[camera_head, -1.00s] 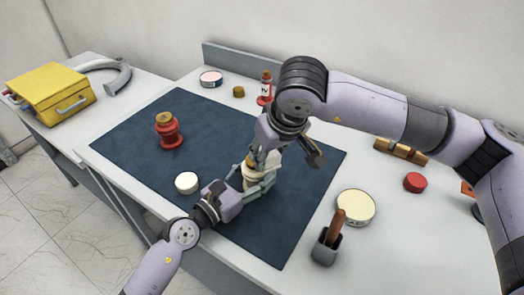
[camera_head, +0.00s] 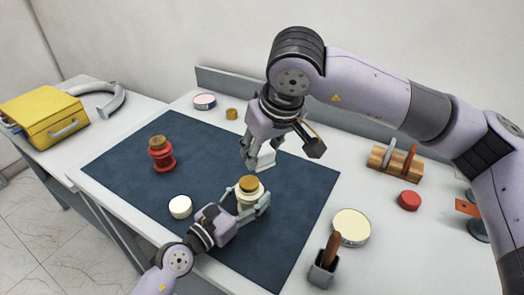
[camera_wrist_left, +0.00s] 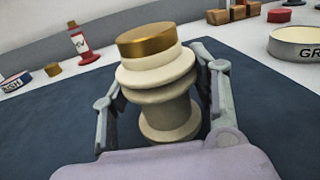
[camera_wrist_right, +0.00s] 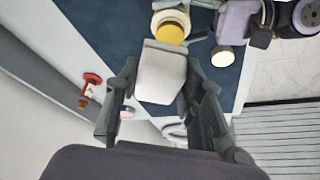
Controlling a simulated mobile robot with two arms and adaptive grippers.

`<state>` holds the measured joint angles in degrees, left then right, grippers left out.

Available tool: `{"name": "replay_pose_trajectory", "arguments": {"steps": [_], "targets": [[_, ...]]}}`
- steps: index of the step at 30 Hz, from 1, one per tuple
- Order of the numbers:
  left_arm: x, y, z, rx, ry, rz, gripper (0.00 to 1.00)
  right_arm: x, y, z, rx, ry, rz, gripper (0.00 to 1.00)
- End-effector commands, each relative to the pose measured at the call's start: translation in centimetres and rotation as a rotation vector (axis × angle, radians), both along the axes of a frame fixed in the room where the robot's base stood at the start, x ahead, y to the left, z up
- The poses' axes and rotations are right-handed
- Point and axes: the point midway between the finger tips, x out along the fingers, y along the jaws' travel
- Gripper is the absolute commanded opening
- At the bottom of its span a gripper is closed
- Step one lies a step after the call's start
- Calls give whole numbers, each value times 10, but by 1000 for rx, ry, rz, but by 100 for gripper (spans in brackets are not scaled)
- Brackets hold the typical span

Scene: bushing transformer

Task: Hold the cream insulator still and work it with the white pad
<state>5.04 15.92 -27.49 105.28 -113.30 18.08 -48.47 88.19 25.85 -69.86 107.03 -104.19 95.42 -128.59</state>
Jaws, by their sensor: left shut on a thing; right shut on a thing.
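The cream insulator (camera_head: 249,193) has a brass cap and stands upright on the dark blue mat (camera_head: 215,145). My left gripper (camera_head: 254,205) is shut on it, one finger on each side; the left wrist view shows the insulator (camera_wrist_left: 158,90) between the fingers. My right gripper (camera_head: 256,155) is shut on the white pad (camera_head: 266,156) and holds it above the mat, behind and apart from the insulator. The right wrist view shows the pad (camera_wrist_right: 161,75) between the fingers, with the insulator's brass cap (camera_wrist_right: 171,30) beyond it.
A red insulator (camera_head: 161,155) stands at the mat's left and a white round piece (camera_head: 180,207) at its front. To the right are a cream tin (camera_head: 351,227), a grey holder with a brown handle (camera_head: 325,268), a red lid (camera_head: 409,200) and a wooden rack (camera_head: 394,163).

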Motion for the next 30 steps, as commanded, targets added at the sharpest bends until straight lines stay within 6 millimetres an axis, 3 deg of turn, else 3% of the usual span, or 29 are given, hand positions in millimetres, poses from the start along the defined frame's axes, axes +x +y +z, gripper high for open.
{"name": "replay_pose_trajectory", "arguments": {"steps": [7, 8, 15, 18, 30], "targets": [[0, 0, 0, 0, 1, 0, 13, 0, 0, 0, 0, 0, 0, 14], [0, 0, 0, 0, 1, 0, 56, 0, 0, 0, 0, 0, 0, 14], [0, 0, 0, 0, 0, 0, 72, 0, 0, 0, 0, 0, 0, 14], [0, 0, 0, 0, 0, 0, 78, 0, 0, 0, 0, 0, 0, 14], [-4, 5, -1, 1, 0, 1, 78, 0, 0, 0, 0, 0, 0, 14]]}}
